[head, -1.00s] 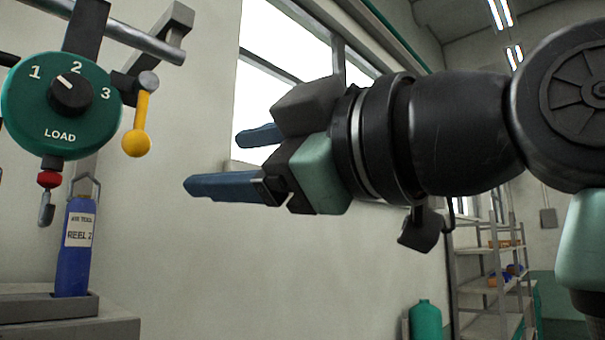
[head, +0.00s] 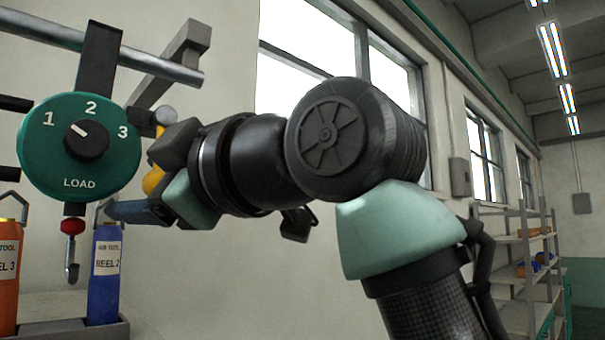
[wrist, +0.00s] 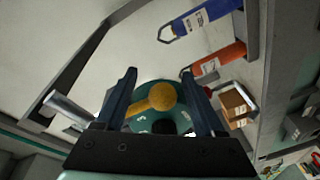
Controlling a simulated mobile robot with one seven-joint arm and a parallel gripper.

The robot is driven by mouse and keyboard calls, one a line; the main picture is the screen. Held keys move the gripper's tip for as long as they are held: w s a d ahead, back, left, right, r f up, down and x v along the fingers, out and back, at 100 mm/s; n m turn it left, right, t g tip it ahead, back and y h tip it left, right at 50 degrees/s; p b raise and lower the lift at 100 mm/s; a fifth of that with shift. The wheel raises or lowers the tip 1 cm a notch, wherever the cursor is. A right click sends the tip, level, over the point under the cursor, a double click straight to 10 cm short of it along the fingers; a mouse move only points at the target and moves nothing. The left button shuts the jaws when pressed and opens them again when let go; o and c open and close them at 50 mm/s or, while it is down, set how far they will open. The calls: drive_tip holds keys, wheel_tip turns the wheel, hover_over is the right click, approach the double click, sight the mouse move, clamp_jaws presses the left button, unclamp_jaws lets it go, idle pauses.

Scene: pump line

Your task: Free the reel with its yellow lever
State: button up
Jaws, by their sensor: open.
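The reel (head: 60,165) is a round green disc marked LOAD, with a black dial whose white mark points between 1 and 2. It hangs from a bracket at the left of the head view. Its yellow lever (head: 153,180) is at its right side, mostly hidden behind my gripper (head: 128,203). In the wrist view the lever's round yellow knob (wrist: 162,96) shows between the two blue fingers of my gripper (wrist: 159,74), with the green disc behind it. The fingers are apart. I cannot tell whether either touches the lever.
A red-collared hook (head: 72,228) hangs under the reel. A blue cylinder labelled REEL 2 (head: 104,280) and an orange one (head: 8,285) stand below in a grey tray (head: 118,329). A metal rail (head: 160,66) runs above. Shelves (head: 520,280) stand far right.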

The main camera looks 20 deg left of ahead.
drive_tip(key=shift+w+a, duration=0.2)
drive_tip(key=shift+a, duration=0.2)
drive_tip(key=shift+c, duration=0.3)
